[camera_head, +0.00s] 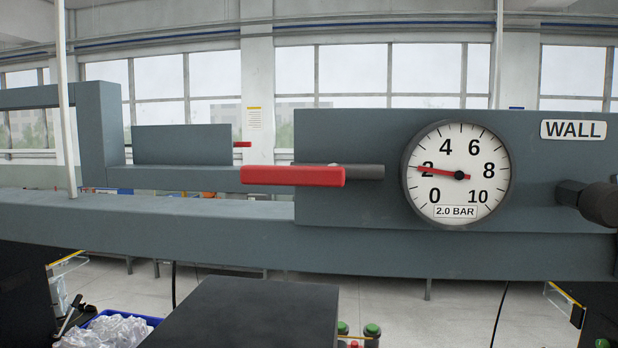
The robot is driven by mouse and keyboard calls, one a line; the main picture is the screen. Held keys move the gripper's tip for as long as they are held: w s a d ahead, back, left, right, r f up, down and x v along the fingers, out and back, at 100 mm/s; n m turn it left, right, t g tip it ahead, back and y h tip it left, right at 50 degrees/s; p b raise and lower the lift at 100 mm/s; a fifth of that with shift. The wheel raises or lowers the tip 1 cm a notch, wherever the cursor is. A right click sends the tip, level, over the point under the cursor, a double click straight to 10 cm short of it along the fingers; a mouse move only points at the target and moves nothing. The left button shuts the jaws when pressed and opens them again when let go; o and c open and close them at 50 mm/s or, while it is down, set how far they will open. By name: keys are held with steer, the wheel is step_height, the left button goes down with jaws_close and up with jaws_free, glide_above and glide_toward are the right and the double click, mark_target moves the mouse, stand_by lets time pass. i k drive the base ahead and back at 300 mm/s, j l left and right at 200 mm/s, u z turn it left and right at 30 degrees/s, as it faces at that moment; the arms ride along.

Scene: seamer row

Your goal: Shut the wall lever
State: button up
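The wall lever (293,175) is a red horizontal handle on the front of the grey-blue panel labelled WALL (400,205). It points left, in line with a dark grey pipe stub (364,172) at its right end. A round gauge (458,174) is to the right of it, with its red needle near 2 and a plate reading 2.0 BAR. A dark cylindrical part at the right edge may belong to my arm, but I cannot be sure. My gripper's fingers are not visible in this view.
A long grey-blue beam (180,225) runs across below the panel. A thin pale post (65,100) stands at the left. A dark box top (250,315) is at the bottom middle, beside a blue bin (150,320) with clear plastic. Green and red buttons (372,331) are low in the middle.

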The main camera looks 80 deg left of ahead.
mark_target(333, 175)
steer(key=l+u, duration=0.1)
steer(key=u, duration=2.65)
